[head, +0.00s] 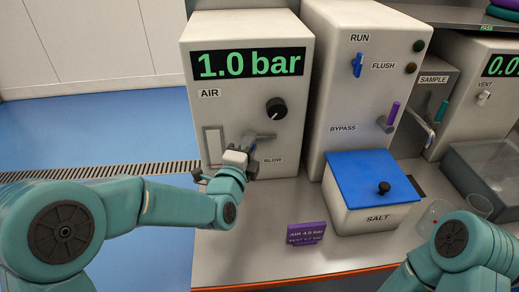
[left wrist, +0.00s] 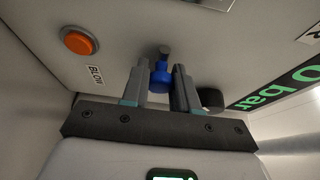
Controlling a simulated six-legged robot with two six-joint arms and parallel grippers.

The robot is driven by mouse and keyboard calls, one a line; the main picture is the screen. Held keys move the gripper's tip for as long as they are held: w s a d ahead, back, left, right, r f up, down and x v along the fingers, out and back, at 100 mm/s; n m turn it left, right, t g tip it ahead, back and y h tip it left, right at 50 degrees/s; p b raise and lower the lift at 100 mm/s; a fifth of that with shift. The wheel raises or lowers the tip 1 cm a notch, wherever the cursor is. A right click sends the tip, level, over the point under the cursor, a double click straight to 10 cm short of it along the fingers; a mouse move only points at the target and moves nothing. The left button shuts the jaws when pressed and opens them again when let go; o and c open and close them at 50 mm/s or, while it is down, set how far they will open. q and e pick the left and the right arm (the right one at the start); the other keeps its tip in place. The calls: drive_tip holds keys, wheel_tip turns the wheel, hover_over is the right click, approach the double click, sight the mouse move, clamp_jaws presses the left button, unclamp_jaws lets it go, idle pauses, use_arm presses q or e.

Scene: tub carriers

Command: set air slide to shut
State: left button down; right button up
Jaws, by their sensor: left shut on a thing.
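The air unit (head: 290,92) is a pale box with a green 1.0 bar display (head: 250,63) and an AIR label. A pale framed panel (head: 213,145) is low on the left of its front, and a black knob (head: 276,108) is at the right. My left gripper (head: 258,141) is at the lower front of this box. In the left wrist view its fingers (left wrist: 160,88) are shut on a blue handle (left wrist: 159,76) with a dark grey stem. The gripper hides this handle in the head view. I cannot tell the slide's setting. My right gripper is out of view.
An orange button (left wrist: 81,41) is beside the BLOW label. A salt box with a blue lid (head: 365,170) and a purple sign (head: 306,233) stand on the bench. A box with RUN and BYPASS levers (head: 366,24) stands to the right, near clear cups (head: 478,206).

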use_arm(q)
drive_tip(key=shift+a, duration=0.15)
drive_tip(key=c, duration=0.9)
unclamp_jaws()
drive_tip(key=shift+a, duration=0.15)
drive_tip(key=s+a+b, duration=0.1)
drive_tip(key=s+b, duration=0.1)
drive_tip(key=s, duration=0.3)
drive_tip(key=s+a+b, duration=0.1)
drive_tip(key=s+b, duration=0.2)
drive_tip(key=s, duration=0.2)
drive_tip(key=s+a+b, duration=0.1)
drive_tip(key=s+b, duration=0.2)
drive_tip(key=s, duration=0.3)
